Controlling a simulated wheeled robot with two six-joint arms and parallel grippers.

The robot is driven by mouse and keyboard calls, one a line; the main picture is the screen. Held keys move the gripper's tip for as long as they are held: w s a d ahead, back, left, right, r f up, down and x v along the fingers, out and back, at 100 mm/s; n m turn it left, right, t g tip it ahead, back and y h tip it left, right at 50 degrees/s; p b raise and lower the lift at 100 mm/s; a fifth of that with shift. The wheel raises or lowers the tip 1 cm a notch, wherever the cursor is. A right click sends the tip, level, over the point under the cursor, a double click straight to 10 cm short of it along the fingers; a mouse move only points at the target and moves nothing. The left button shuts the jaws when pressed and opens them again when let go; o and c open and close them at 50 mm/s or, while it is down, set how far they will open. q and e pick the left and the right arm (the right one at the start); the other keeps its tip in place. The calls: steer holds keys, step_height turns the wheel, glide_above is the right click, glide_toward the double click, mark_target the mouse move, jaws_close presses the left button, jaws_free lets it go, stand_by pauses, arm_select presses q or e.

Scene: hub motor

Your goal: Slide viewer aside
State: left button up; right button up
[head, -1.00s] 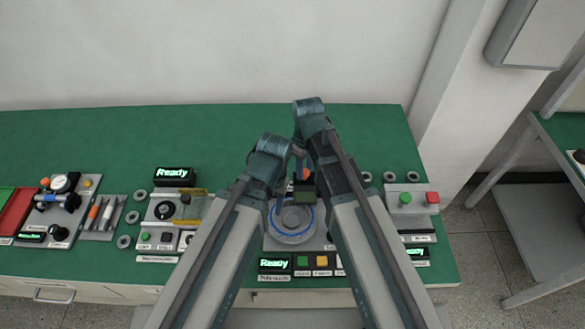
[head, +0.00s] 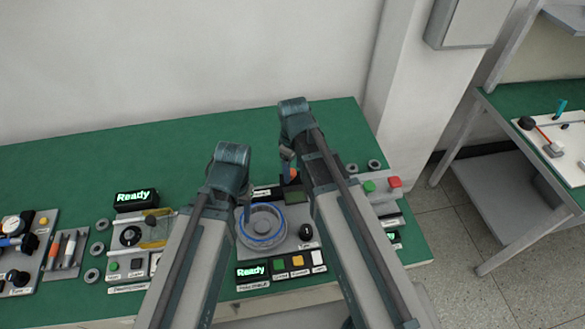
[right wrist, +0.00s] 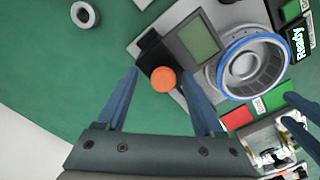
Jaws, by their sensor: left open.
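The viewer, a dark block with a grey-green screen (head: 297,195), sits beside the round hub motor (head: 262,226), toward its back right. In the right wrist view the viewer (right wrist: 200,38) has an orange round knob (right wrist: 163,79) at its near end, and the motor with its blue ring (right wrist: 247,65) is uncovered. My right gripper (right wrist: 160,72) is open, its fingertips on either side of the orange knob with gaps showing. My left gripper (head: 243,195) is open beside the motor's left; its fingers are mostly hidden in the head view, and part of it (right wrist: 285,140) shows in the right wrist view.
A row of green, yellow and white buttons (head: 297,261) with a Ready display (head: 252,271) lies in front of the motor. A panel with a green and a red button (head: 382,187) stands to the right. Loose grey rings lie nearby. The green table (head: 200,165) is clear behind.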

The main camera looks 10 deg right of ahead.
arm_select(q)
steer(key=shift+r, duration=0.1)
arm_select(e)
steer(key=shift+r, duration=0.1)
arm_select(q)
step_height(320, 180, up, 14)
steer(key=p, duration=1.3)
steer(key=shift+f+p, duration=0.2)
steer(key=shift+p, duration=0.2)
arm_select(e)
step_height(320, 180, up, 14)
steer(key=shift+f, duration=0.2)
steer(key=shift+a, duration=0.1)
arm_select(q)
step_height(320, 180, down, 8)
steer(key=b, duration=0.8)
steer(key=shift+f, duration=0.15)
arm_select(e)
steer(key=s+a+f+m, duration=0.2)
steer(key=s+f, duration=0.2)
steer(key=s, duration=0.2)
steer(key=s+a+f+m+h, duration=0.1)
steer(key=s+a+f+m, duration=0.2)
steer(key=s, duration=0.3)
steer(key=shift+s+a+f, duration=0.15)
steer(key=shift+s+f, duration=0.1)
steer(key=shift+f, duration=0.35)
arm_select(q)
steer(key=shift+s, duration=0.1)
